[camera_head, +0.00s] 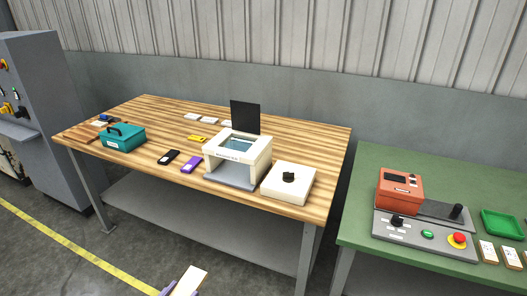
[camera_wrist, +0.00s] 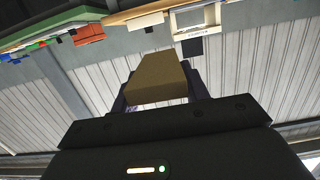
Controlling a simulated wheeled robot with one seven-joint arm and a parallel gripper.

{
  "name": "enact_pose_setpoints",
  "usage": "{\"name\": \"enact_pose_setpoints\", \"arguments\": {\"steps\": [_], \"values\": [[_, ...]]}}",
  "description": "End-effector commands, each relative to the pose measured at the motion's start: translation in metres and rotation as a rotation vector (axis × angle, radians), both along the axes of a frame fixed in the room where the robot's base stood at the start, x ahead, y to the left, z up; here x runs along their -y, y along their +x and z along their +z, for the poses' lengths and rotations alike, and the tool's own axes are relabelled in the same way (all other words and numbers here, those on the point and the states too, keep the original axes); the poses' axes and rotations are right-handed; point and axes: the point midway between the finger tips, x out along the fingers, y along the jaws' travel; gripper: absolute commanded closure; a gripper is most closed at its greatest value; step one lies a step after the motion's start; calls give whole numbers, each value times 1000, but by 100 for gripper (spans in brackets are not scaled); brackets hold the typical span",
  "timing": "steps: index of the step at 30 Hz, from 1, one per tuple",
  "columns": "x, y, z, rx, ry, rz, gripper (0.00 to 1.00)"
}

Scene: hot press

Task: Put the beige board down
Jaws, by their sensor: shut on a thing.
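The beige board (camera_wrist: 158,80) is a flat rectangular block between the two fingers of my gripper (camera_wrist: 156,86) in the wrist view. The fingers are shut on its sides. In the head view the board (camera_head: 190,280) shows at the bottom edge, tilted, in front of the wooden table and over the floor. Only purple bits of my gripper (camera_head: 179,292) show there. The board touches no surface that I can see.
The wooden table (camera_head: 305,137) holds a white press (camera_head: 238,152), a white box with a black knob (camera_head: 289,183), a teal case (camera_head: 123,137), phone-like items and small white cards. At right, a green table (camera_head: 385,165) holds an orange control unit (camera_head: 399,190) and a green tray (camera_head: 502,224).

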Motion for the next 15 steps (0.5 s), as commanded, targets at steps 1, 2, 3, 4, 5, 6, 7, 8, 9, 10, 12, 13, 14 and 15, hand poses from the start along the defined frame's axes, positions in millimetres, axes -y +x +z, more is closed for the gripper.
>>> {"name": "enact_pose_setpoints", "arguments": {"steps": [1, 2, 3, 4, 5, 6, 7, 8, 9, 10, 12, 13, 14, 15], "values": [[5, 9, 2, 0, 0, -3, 84], [8, 15, 3, -1, -1, -3, 84], [12, 22, 3, -1, -2, 0, 84], [15, 28, 4, 0, -2, 2, 84], [19, 35, 5, 0, -3, 3, 84], [24, 45, 5, -1, -2, 7, 84], [30, 54, 6, 0, -4, 11, 84], [35, 62, 7, 0, -4, 16, 84], [44, 75, 7, -1, -5, 24, 84], [50, 84, 7, -1, -4, 33, 84], [62, 103, 7, -2, -5, 60, 84], [67, 110, 6, -2, -5, 73, 84], [73, 117, 6, -3, -5, 85, 84], [80, 125, 5, -2, -5, 100, 84]]}}
